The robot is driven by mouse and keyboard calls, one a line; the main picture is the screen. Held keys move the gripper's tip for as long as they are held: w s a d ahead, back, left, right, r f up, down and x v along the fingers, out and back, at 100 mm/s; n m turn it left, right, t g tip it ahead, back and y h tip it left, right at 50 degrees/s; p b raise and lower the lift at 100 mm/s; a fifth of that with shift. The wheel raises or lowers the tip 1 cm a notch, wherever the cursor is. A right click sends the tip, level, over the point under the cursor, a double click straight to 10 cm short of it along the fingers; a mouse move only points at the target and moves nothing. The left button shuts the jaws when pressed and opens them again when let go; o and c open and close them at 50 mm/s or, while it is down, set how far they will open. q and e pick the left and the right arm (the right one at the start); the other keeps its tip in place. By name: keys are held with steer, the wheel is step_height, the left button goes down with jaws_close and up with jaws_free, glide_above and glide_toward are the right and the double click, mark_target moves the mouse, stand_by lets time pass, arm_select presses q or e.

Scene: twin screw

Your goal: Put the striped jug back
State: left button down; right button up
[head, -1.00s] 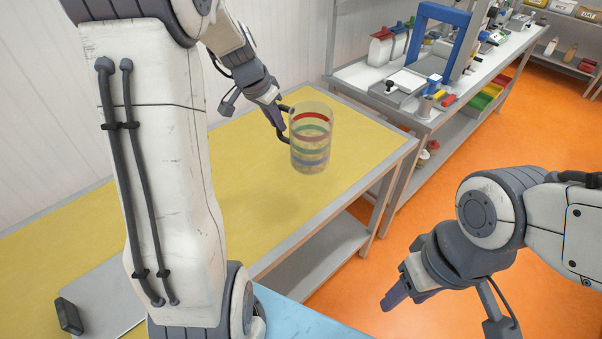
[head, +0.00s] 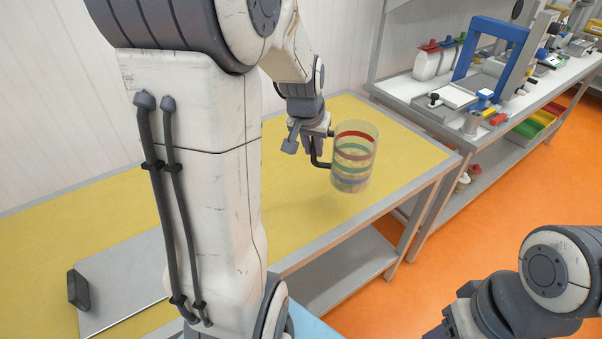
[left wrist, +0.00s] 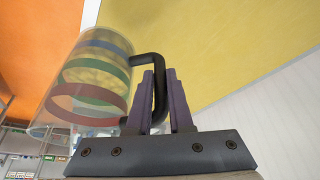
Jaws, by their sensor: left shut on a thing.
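The striped jug (head: 355,158) is a clear cylinder with red, green and blue bands and a black handle. It hangs above the yellow table top (head: 405,143) near its right end, roughly upright. My left gripper (head: 315,150) is shut on the handle, to the left of the jug's body. In the left wrist view the jug (left wrist: 88,80) is at the left, and the gripper's fingers (left wrist: 160,105) close around the black handle. My right arm is at the lower right in the head view; its fingers are out of the frame.
A grey plate (head: 130,285) with a dark block (head: 78,290) lies on the yellow table at the front left. A bench (head: 400,87) at the right holds a blue frame (head: 490,50), white bottles (head: 432,62) and small parts. The yellow table around the jug is clear.

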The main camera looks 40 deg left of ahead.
arm_select(q)
steer(key=w+a+f, duration=0.1)
steer(key=a+f, duration=0.8)
steer(key=shift+f, duration=0.2)
steer(key=shift+w+f, duration=0.1)
steer(key=shift+f+b, duration=0.15)
steer(key=shift+b, duration=0.25)
steer(key=c, duration=0.8)
jaws_free()
